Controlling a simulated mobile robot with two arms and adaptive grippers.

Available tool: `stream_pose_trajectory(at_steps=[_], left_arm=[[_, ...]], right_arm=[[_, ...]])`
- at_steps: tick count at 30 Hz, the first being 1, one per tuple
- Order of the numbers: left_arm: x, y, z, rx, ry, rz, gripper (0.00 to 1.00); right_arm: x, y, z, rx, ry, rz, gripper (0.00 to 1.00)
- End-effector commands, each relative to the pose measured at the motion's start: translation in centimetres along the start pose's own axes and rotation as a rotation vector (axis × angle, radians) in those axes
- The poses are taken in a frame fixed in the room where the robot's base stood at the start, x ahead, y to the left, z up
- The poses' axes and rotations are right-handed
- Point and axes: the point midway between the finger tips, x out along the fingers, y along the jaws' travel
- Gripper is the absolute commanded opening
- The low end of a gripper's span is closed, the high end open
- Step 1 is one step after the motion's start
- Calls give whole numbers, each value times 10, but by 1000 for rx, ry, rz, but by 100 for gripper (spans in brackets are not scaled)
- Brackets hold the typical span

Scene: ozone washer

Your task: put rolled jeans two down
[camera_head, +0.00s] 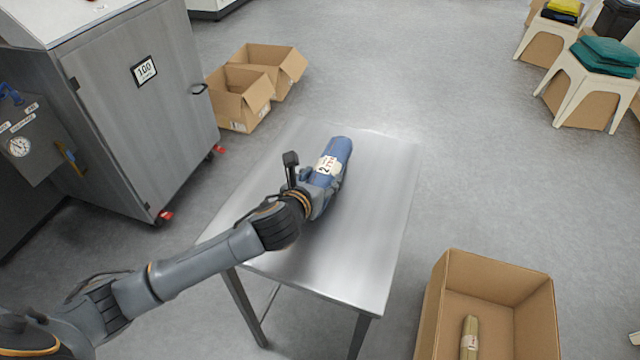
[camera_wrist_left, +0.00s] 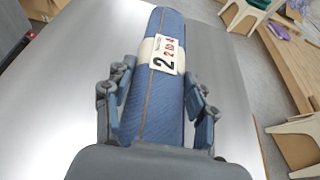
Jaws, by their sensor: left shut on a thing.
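The rolled jeans (camera_head: 341,149) are a blue roll with a white band and a tag marked 2. They are at the metal table (camera_head: 370,230), over its far middle part. My left gripper (camera_head: 328,182) is shut on the near part of the roll. In the left wrist view the roll (camera_wrist_left: 168,50) lies lengthwise between the two fingers of my left gripper (camera_wrist_left: 160,110), with its far end pointing away. I cannot tell whether the roll touches the tabletop. My right gripper is not in view.
A cardboard box (camera_head: 437,300) with a tan roll (camera_head: 470,338) inside stands at the lower right. A grey cabinet (camera_head: 140,120) and open cardboard boxes (camera_head: 238,98) are at the left. Stools with folded clothes (camera_head: 608,54) are at the upper right. The rest of the tabletop is clear.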

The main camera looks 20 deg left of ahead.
Motion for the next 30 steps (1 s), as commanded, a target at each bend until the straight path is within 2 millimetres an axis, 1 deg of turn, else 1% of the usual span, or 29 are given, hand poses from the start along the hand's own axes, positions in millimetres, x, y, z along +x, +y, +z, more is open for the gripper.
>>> stream_pose_trajectory(at_steps=[1, 3, 14, 15, 17, 18, 28, 30], left_arm=[[3, -1, -9, -2, 3, -1, 9], [6, 0, -15, -2, 1, -1, 9], [7, 0, -18, -1, -1, -1, 9], [7, 0, -19, -1, 2, 0, 64], [7, 0, -19, -1, 2, 0, 76], [7, 0, -19, -1, 2, 0, 79], [6, 0, -17, -1, 0, 0, 79], [2, 0, -17, 0, 1, 0, 79]], right_arm=[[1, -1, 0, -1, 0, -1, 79], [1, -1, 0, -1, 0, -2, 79], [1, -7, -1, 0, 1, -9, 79], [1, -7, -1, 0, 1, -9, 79], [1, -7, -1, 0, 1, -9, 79], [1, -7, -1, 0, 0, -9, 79], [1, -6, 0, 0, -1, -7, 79], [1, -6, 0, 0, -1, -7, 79]])
